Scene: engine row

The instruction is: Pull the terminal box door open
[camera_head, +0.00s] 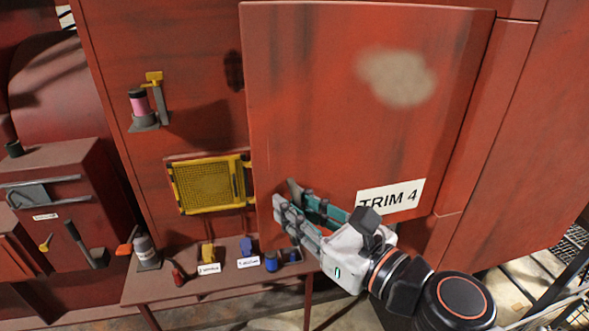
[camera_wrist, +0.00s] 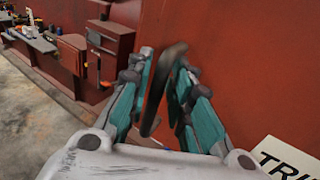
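The terminal box door is probably the large red panel marked TRIM 4 (camera_head: 330,95), which stands out in front of the red wall. Its face fills the right of the wrist view (camera_wrist: 255,60). I cannot tell whether it is shut or slightly ajar. A dark curved handle (camera_wrist: 154,115) is near its lower left edge; only its upper end (camera_head: 292,187) shows in the head view. My gripper (camera_wrist: 165,72) has its fingers on either side of the handle. Red shows between the left finger and the handle, so the fingers look apart, not clamped; contact on the right is unclear.
Left of the door is a yellow mesh panel (camera_head: 208,185) with a pink spool (camera_head: 138,101) above it. Below, a red shelf (camera_head: 150,287) bears several small labelled parts. A red cabinet (camera_head: 75,165) stands at far left. A metal rail (camera_head: 560,285) is at lower right.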

